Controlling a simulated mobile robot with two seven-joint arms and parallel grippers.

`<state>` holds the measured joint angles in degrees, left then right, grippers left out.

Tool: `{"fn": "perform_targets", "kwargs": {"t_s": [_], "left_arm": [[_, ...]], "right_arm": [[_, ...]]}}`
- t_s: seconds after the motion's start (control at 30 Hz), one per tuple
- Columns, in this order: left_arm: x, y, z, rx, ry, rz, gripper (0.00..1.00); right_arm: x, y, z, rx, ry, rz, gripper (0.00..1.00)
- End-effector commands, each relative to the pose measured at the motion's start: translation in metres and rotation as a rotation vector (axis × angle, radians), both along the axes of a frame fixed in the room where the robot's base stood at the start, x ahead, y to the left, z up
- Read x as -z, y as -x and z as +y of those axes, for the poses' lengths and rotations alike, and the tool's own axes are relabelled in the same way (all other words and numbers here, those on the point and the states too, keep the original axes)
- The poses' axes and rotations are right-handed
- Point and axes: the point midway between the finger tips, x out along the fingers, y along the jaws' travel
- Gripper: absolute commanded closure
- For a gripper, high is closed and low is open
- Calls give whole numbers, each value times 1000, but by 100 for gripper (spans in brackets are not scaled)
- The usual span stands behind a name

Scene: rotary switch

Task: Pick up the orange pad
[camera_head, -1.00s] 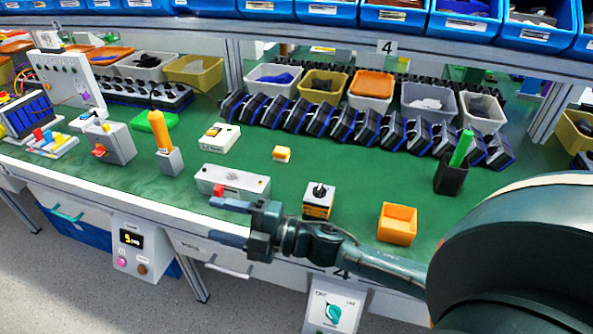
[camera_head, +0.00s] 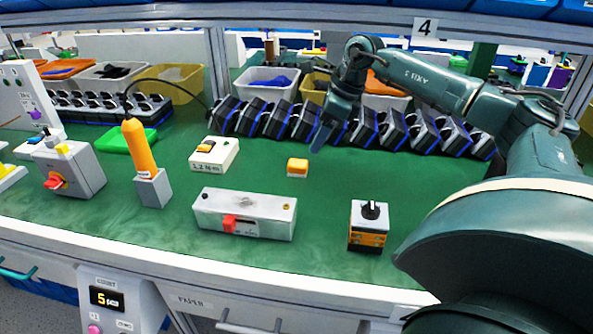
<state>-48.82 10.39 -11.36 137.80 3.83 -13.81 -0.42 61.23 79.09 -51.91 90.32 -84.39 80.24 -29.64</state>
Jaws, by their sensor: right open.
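A small orange pad-like block (camera_head: 297,167) with a paler lower edge lies flat on the green bench top (camera_head: 245,180), near the middle. My right gripper (camera_head: 322,137) hangs above the bench, up and to the right of the block, and is apart from it. Its fingers point down and are seen nearly edge-on, in front of the row of dark parts. It is open, and I see nothing held in it. My left gripper is not in view.
A grey box with a red slider (camera_head: 245,214) and a rotary switch (camera_head: 368,224) stand in front of the block. A white button box (camera_head: 213,154) and an orange-handled tool in a holder (camera_head: 141,150) stand left. Dark angled parts (camera_head: 288,119) line the back.

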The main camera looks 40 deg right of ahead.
Motion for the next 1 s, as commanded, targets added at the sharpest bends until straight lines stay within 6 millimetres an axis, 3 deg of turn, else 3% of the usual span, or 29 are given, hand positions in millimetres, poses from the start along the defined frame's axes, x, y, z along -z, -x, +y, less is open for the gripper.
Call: {"fn": "perform_targets", "kwargs": {"t_s": [0.1, 0.47, 0.73, 1.0], "left_arm": [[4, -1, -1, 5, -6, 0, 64], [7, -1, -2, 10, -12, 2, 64], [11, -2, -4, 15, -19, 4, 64], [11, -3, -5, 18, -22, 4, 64]], "right_arm": [[22, -7, 6, -2, -2, 3, 42], [45, -18, 13, 0, -4, -1, 42], [79, -35, 23, -1, -3, 0, 42], [83, -36, 24, -1, -3, -1, 43]]}}
